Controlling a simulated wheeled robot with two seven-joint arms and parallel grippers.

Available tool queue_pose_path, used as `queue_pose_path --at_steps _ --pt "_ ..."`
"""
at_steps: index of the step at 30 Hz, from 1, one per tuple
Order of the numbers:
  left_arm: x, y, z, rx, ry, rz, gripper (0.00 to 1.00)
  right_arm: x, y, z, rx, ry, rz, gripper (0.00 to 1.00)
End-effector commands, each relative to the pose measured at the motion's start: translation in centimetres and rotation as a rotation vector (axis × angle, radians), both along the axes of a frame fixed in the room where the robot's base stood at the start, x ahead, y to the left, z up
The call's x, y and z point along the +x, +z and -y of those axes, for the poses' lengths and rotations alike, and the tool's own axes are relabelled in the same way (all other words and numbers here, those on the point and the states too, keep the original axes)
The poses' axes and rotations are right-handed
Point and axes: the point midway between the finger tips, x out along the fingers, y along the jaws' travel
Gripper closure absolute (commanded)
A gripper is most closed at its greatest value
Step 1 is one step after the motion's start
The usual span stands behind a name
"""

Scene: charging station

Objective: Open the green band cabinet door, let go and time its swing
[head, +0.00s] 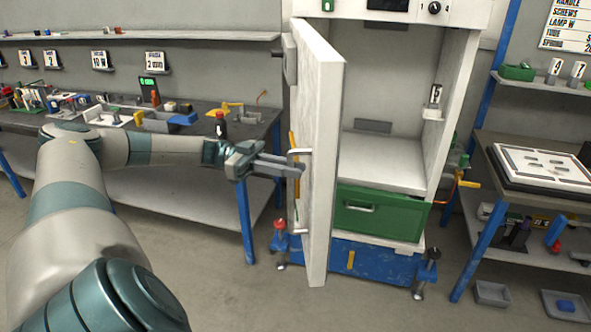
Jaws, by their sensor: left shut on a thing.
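The white cabinet door (327,150) stands open, swung out toward me, and I see it nearly edge-on. My left gripper (296,167) is shut on the door handle (299,153), a bar on the door's left-hand face. My left arm reaches in from the left, in front of the workbench. The cabinet (455,90) shows its open inside, with a bare white shelf (385,165) and a green drawer (378,217) below. A small green mark (327,5) sits on the cabinet's top panel. My right gripper is not in view.
A workbench (255,125) with tools and bins runs along the left wall. A blue base (375,261) with knobbed posts is under the cabinet. At the right stands a blue-legged table (478,240) with a white panel. Grey floor is clear in front.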

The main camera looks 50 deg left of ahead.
Motion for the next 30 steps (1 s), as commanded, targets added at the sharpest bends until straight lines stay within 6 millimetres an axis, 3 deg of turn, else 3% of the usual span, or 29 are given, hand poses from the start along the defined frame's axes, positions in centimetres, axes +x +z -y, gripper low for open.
queue_pose_path --at_steps 7,8,10,23,30 --pt "0.1 0.2 -0.1 0.000 0.002 0.002 1.00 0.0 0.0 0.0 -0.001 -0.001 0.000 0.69" --pt "0.1 0.2 -0.1 0.000 0.002 0.002 0.84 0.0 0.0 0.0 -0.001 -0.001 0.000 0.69" --pt "0.1 0.2 -0.1 0.000 0.002 0.002 0.68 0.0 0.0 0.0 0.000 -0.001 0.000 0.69" --pt "-0.1 0.0 -0.3 0.001 0.003 0.000 0.68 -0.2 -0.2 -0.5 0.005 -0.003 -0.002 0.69" --pt "-1.1 -0.3 -2.4 0.002 0.004 0.000 0.68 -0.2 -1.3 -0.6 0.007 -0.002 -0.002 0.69"
